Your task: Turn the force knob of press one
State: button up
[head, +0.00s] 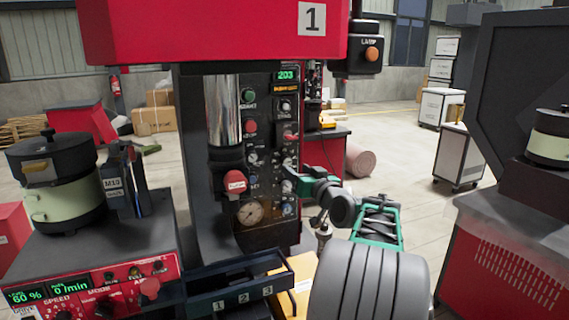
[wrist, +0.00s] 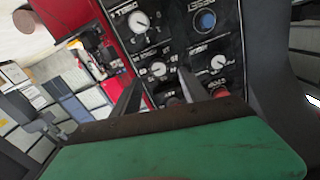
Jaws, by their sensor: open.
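Press one (head: 312,19) has a red head marked 1 and a black control panel (head: 268,150) on its column. Several small knobs and buttons sit on the panel; their labels are too small to tell which one is the force knob. My gripper (head: 287,180) is at the panel's lower right side in the head view. In the wrist view, my gripper (wrist: 159,76) is open, its two dark fingers pointing at the panel. A white-faced knob (wrist: 158,69) shows between the fingertips. I cannot tell whether they touch it.
A round gauge (head: 250,213) and a red button (head: 235,182) sit low on the press. A dark tray (head: 235,289) with numbered bins is below. A bowl feeder (head: 60,190) stands left. Another dark machine (head: 520,90) stands right.

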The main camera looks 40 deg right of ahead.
aim_at(288, 163)
jog(key=p+x, duration=0.1)
jog(key=x, duration=0.4)
jog(key=shift+w+d, duration=0.25)
jog(key=shift+w, duration=0.1)
jog(key=shift+f, duration=0.1)
grip_shut()
